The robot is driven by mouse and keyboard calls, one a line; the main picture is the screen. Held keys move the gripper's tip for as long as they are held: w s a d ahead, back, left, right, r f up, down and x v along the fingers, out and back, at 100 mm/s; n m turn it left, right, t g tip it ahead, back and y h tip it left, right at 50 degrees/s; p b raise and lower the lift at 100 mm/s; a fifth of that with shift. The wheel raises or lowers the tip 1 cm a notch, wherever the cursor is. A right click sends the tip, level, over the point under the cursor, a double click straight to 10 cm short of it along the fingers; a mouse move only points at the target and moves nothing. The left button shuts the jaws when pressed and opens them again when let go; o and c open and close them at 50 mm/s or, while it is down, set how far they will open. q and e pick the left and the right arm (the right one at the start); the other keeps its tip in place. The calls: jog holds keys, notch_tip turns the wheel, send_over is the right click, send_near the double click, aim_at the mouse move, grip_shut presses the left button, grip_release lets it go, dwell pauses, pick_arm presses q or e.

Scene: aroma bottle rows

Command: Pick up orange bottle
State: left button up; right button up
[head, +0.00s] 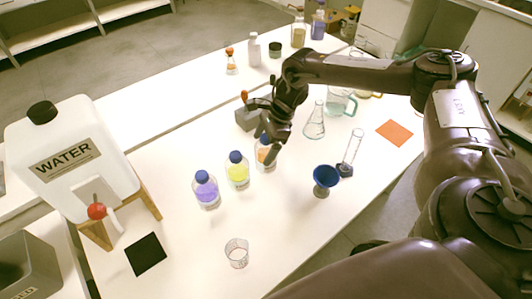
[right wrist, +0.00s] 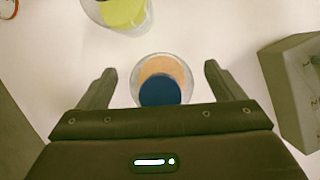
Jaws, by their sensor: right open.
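The orange bottle (head: 264,158) stands on the white table at the end of a row of bottles, partly hidden behind my right gripper in the head view. In the right wrist view the orange bottle (right wrist: 163,73) is seen from above, with its dark blue cap between the two fingers. My right gripper (head: 266,148) is open around the bottle's top; it also shows in the right wrist view (right wrist: 158,82). I cannot tell whether the fingers touch the bottle. My left gripper is not in view.
A yellow bottle (head: 237,172) and a purple bottle (head: 206,192) stand to the left. A grey box (head: 247,119) sits close behind. A conical flask (head: 315,122), a blue funnel (head: 325,178) and a cylinder (head: 351,150) stand to the right.

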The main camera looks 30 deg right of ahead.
jog(key=shift+a+f, duration=0.1)
jog(key=shift+f, duration=0.2)
jog(key=shift+w+r, duration=0.1)
jog(key=c, duration=1.7)
notch_tip(320, 180, up, 26)
jog(key=p, duration=0.7)
jog(key=shift+p, duration=0.35)
